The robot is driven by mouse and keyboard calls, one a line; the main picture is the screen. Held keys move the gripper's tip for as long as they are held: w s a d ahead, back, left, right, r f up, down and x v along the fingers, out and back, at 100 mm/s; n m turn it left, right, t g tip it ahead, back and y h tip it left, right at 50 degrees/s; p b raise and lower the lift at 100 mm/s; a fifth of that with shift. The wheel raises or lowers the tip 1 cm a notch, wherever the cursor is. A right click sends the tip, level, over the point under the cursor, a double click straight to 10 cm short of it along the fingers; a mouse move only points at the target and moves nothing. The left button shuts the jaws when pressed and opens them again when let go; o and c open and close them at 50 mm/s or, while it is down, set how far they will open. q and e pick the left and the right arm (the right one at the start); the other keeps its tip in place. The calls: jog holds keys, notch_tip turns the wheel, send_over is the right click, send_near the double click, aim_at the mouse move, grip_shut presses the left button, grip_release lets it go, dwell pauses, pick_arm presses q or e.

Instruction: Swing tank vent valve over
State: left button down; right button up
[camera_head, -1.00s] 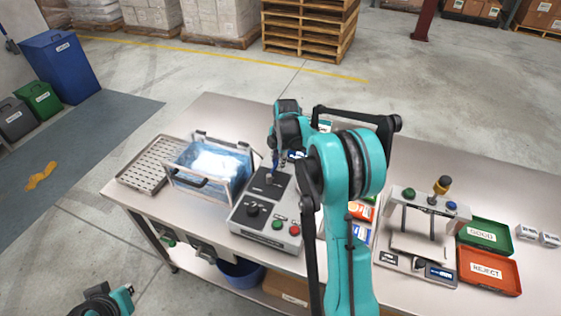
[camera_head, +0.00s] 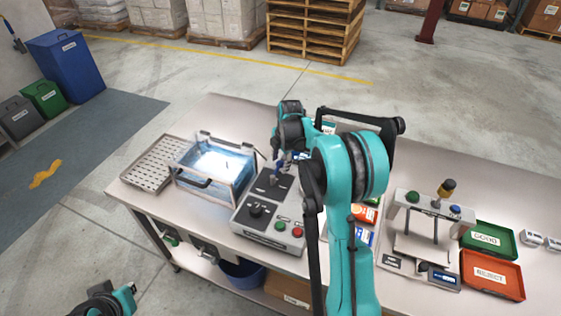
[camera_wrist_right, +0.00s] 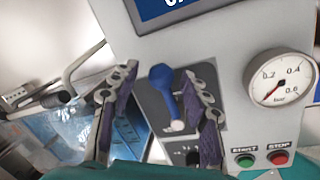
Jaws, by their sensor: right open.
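The vent valve lever is a blue handle (camera_wrist_right: 163,88) on a dark plate of the grey control box (camera_head: 268,236). In the right wrist view it stands between the two fingers of my right gripper (camera_wrist_right: 161,74), with a visible gap on each side. The right gripper is open and reaches down over the rear part of the box in the head view. The water tank (camera_head: 213,165) is a clear-walled bin with blue contents, left of the box; part of it shows in the wrist view (camera_wrist_right: 60,140). At the bottom left, part of my left arm shows; its fingers cannot be made out.
A pressure gauge (camera_wrist_right: 281,77) and green (camera_wrist_right: 244,160) and red (camera_wrist_right: 278,157) buttons sit right of the lever. A perforated tray (camera_head: 152,165) lies left of the tank. A weighing unit (camera_head: 425,235) and green (camera_head: 487,239) and red (camera_head: 492,274) trays stand to the right.

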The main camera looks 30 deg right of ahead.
notch_tip(320, 180, up, 12)
jog(key=s, duration=0.2)
jog(key=shift+s+d, duration=0.15)
jog(key=shift+f, duration=0.1)
dwell(0.4)
